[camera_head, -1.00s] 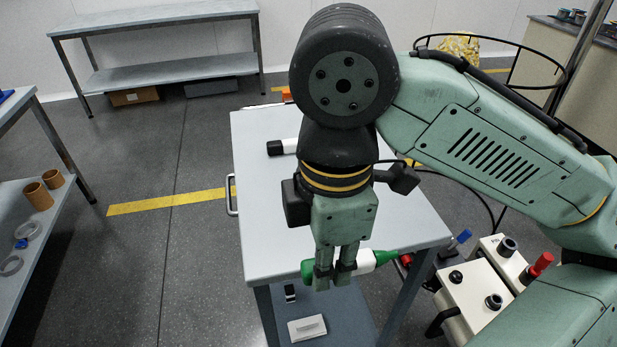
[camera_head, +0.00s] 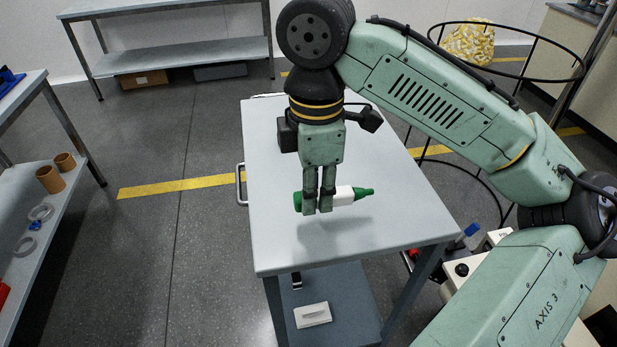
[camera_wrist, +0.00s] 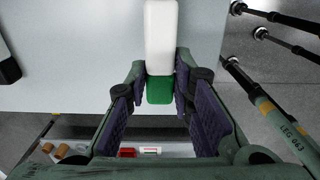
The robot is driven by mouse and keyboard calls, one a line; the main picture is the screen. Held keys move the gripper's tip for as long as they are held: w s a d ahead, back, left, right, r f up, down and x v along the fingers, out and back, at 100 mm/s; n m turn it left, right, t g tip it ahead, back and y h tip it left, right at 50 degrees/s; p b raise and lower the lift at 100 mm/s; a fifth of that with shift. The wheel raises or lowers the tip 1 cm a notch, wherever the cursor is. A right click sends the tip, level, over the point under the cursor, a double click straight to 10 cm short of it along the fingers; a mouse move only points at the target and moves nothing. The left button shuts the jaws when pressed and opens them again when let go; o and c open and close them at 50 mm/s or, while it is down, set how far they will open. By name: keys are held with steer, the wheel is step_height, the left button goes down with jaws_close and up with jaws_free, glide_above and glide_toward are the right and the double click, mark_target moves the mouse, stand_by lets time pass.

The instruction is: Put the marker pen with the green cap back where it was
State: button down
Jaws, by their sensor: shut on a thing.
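My gripper (camera_head: 318,208) is shut on the marker pen (camera_head: 345,195), which has a white body, a green cap end at the left and a green tapered end at the right. In the wrist view the pen's white body (camera_wrist: 160,40) runs up from between my fingers (camera_wrist: 160,95), and a green part (camera_wrist: 160,90) shows there.
A white block (camera_head: 313,314) and a small black-and-white item (camera_head: 296,281) lie on the table's lower shelf. A side shelf at the left holds brown cups (camera_head: 50,180) and rings. Cream boxes (camera_head: 465,268) stand right of the table. The table's front part is clear.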

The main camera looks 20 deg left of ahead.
steer(key=w+a, duration=0.2)
steer(key=w, duration=0.1)
steer(key=shift+w+a+f+p, duration=0.1)
steer(key=shift+w+a+p, duration=0.15)
steer(key=shift+w+p, duration=0.1)
steer(key=shift+w+a+f+p, duration=0.1)
steer(key=shift+w+f+p, duration=0.1)
steer(key=shift+f, duration=0.3)
steer(key=shift+w+a+f+p, duration=0.1)
steer(key=shift+w+f, duration=0.05)
steer(key=shift+f, duration=0.35)
steer(key=shift+f+p, duration=0.2)
steer(key=shift+p, duration=0.4)
steer(key=shift+f, duration=0.5)
steer(key=c, duration=1.4)
jaws_free()
steer(key=shift+f+b, duration=0.25)
steer(key=shift+b, duration=0.2)
step_height(320, 180, up, 11)
steer(key=b, duration=0.1)
steer(key=shift+s, duration=0.2)
